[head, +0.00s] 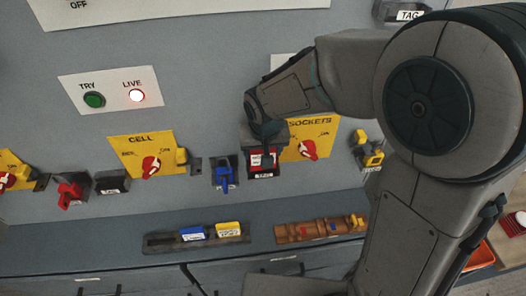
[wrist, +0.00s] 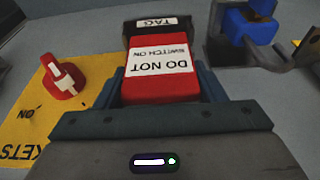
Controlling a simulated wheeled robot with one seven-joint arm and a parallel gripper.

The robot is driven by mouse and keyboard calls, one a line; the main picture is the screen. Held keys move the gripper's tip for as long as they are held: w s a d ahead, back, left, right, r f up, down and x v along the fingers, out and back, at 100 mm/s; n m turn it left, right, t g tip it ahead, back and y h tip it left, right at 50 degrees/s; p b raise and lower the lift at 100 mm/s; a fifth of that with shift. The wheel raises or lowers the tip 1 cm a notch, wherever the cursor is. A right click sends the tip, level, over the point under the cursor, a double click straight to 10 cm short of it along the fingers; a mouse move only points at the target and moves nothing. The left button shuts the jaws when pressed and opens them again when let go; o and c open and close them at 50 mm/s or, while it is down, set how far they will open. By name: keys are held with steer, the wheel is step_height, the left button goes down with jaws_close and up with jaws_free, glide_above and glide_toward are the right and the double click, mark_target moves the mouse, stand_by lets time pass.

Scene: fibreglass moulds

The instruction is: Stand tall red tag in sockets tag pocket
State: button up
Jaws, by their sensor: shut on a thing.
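The red tag (wrist: 160,88), with a white DO NOT SWITCH ON label, is between the fingers of my gripper (wrist: 160,100), which is shut on it. In the head view the tag (head: 271,160) shows just below my gripper (head: 264,145). The dark tag pocket (wrist: 133,28), labelled TAG, lies at the tag's far end in the wrist view. In the head view the pocket (head: 251,173) is left of the yellow SOCKETS plate (head: 322,128). The tag overlaps the pocket's opening; how deep its lower end sits is hidden.
A blue padlock-like piece (head: 225,172) hangs close left of the pocket. The SOCKETS red switch (head: 308,150) is close right. The LIVE lamp (head: 137,95) glows white. Blue and yellow tags stand in a dark rack (head: 160,241) below, beside a brown rack (head: 290,236).

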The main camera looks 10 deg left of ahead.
steer(key=shift+f, duration=0.8)
steer(key=shift+f, duration=0.2)
steer(key=o, duration=1)
steer(key=shift+o, duration=0.2)
steer(key=shift+r, duration=0.1)
steer(key=shift+r, duration=0.55)
steer(key=v, duration=1.1)
